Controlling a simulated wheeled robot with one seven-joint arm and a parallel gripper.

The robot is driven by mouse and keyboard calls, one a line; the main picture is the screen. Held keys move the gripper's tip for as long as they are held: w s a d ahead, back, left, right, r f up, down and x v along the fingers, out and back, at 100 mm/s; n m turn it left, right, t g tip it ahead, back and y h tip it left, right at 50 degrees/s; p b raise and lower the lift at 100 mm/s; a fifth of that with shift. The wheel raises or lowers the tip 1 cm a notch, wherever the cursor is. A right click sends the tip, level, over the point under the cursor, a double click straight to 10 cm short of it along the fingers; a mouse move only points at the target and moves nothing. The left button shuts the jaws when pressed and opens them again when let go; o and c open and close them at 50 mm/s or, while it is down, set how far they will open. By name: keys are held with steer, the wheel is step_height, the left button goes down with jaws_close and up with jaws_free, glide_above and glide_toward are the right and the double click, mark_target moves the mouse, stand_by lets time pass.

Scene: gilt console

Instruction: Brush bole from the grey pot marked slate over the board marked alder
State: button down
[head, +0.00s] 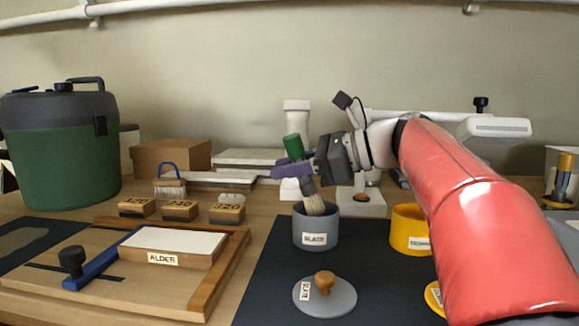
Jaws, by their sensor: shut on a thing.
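My gripper (292,172) is shut on the brush (310,189), which has a green handle end above the jaws. The brush is tilted, and its pale bristles point down into the mouth of the grey pot (316,226) labelled slate. I cannot tell how deep the bristles are or whether they carry bole. The grey pot stands open on the dark mat. Its grey lid (340,297) with a wooden knob lies in front of it. The board marked alder (171,246) lies at the left, its upper face white, in a wooden tray (225,282) beside a blue bar.
A yellow pot (408,231) stands right of the grey pot, partly behind my red arm. Several numbered blocks (179,210) sit behind the alder board. A green canister (62,150) stands at the back left. The dark mat (269,270) is bare left of the grey lid.

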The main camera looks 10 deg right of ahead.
mark_target(300, 143)
steer(key=shift+f, duration=0.65)
stand_by(2.0)
step_height(300, 143, up, 5)
steer(key=p, duration=0.5)
steer(key=shift+r+p, duration=0.4)
steer(key=shift+r, duration=0.65)
stand_by(0.6)
